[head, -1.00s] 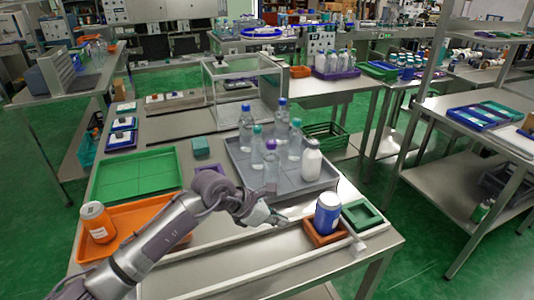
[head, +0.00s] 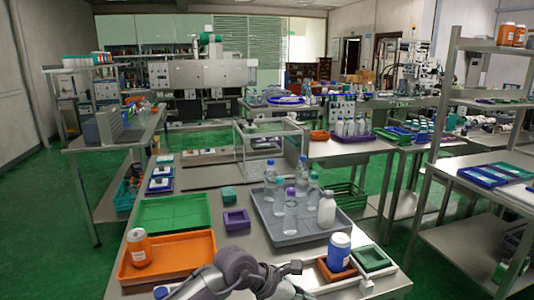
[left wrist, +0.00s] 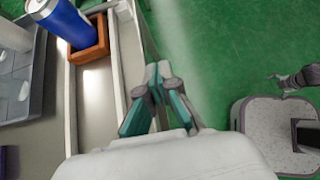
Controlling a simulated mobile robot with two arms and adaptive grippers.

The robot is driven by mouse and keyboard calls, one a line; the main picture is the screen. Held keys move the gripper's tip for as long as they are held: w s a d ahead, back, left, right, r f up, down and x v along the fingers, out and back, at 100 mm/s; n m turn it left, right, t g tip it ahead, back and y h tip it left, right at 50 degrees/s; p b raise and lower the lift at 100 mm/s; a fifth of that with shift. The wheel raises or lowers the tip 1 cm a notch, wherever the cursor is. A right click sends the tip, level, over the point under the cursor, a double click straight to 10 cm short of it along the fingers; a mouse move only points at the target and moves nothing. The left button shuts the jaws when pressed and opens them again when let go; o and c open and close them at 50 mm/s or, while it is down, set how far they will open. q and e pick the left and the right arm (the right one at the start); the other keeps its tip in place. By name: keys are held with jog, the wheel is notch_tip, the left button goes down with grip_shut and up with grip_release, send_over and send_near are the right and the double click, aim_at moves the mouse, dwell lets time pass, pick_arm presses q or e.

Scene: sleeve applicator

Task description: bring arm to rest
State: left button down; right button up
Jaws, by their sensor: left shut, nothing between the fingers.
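My left arm comes in from the bottom of the head view. Its gripper (head: 292,268) is low in the picture, left of the blue bottle, partly hidden by my own arm. In the left wrist view the left gripper (left wrist: 158,70) has its teal-lined fingers together with nothing between them, over the table edge and green floor.
A grey tray (head: 266,222) holds several clear bottles and a white one. A green tray (head: 172,212), an orange tray (head: 185,251) with an orange bottle (head: 138,248), and a green holder (head: 371,259) share the table. Shelving stands at the right.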

pick_arm(q)
jog(key=s+d+r+n+t+h, duration=0.25)
jog(key=r+n+t+h, duration=0.25)
jog(key=r+n+h, duration=0.6)
jog(key=w+a+r+n+t+y, duration=0.25)
jog(key=a+n+t+y, duration=0.35)
jog(key=a+n+t, duration=0.5)
jog(key=s+a+f+n+g+y, duration=0.1)
jog(key=s+a+f+n+y, duration=0.2)
jog(key=a+f+n+y, duration=0.55)
jog(key=s+a+f+n+g+y, duration=0.2)
jog(key=a+f+n+y, duration=0.45)
jog(key=a+n, duration=0.4)
jog(key=s+a+f+n+g+h, duration=0.1)
jog(key=s+f+n+g, duration=0.45)
jog(key=s, duration=0.65)
jog(key=s+a+f+n+g, duration=0.1)
jog(key=s+f+n+g, duration=0.1)
jog(key=s+f+g, duration=0.85)
notch_tip(320, 180, down, 21)
jog(key=s+t, duration=0.2)
jog(key=t, duration=0.1)
jog(key=s+a+f+g, duration=0.1)
jog(key=s+a+f, duration=0.2)
jog(key=s+f, duration=1.4)
jog(key=shift+s+f, duration=0.25)
jog(key=shift+f, duration=0.5)
